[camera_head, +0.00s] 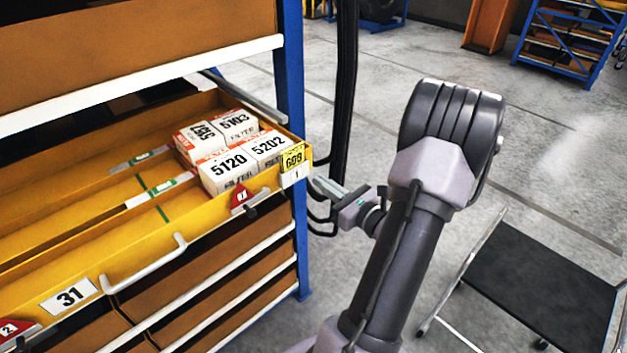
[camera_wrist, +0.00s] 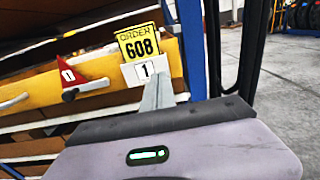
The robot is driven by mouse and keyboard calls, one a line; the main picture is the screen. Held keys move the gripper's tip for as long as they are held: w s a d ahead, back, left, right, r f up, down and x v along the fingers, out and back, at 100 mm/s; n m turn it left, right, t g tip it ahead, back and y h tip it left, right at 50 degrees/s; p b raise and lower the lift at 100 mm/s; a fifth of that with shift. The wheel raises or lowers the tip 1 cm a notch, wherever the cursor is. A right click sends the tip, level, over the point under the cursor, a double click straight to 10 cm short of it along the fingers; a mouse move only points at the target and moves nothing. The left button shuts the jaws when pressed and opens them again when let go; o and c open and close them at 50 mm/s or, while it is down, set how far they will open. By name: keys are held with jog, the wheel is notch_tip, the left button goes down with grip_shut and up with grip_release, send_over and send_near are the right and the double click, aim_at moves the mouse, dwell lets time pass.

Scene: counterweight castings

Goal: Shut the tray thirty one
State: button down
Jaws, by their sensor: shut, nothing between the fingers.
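Tray 31 (camera_head: 105,275) is a yellow drawer pulled out of a rack, with a white "31" label and a white bar handle (camera_head: 150,262) on its front. Several filter boxes (camera_head: 230,165) stand in its far right part. My gripper (camera_head: 318,188) is shut and empty at the right end of the tray front, near the yellow "608" tag (camera_head: 293,158). In the wrist view the shut fingers (camera_wrist: 158,85) point at the white "1" card (camera_wrist: 146,70) under the "608" tag. I cannot tell whether they touch the tray.
A blue rack post (camera_head: 293,90) and dark vertical cables (camera_head: 343,100) stand just behind my gripper. Orange drawers (camera_head: 230,255) with white edges lie below the tray. A black platform cart (camera_head: 540,275) stands on the floor to the right.

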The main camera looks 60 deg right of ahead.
aim_at(305, 170)
jog(key=shift+b+x, duration=0.35)
jog(key=shift+x, duration=1.55)
jog(key=p+x, duration=0.2)
jog(key=x, duration=1.1)
jog(key=shift+w+p, duration=0.2)
jog(key=shift+p, duration=0.1)
jog(key=shift+w+d, duration=0.1)
jog(key=shift+w, duration=0.1)
jog(key=shift+r, duration=0.15)
jog(key=shift+d, duration=0.1)
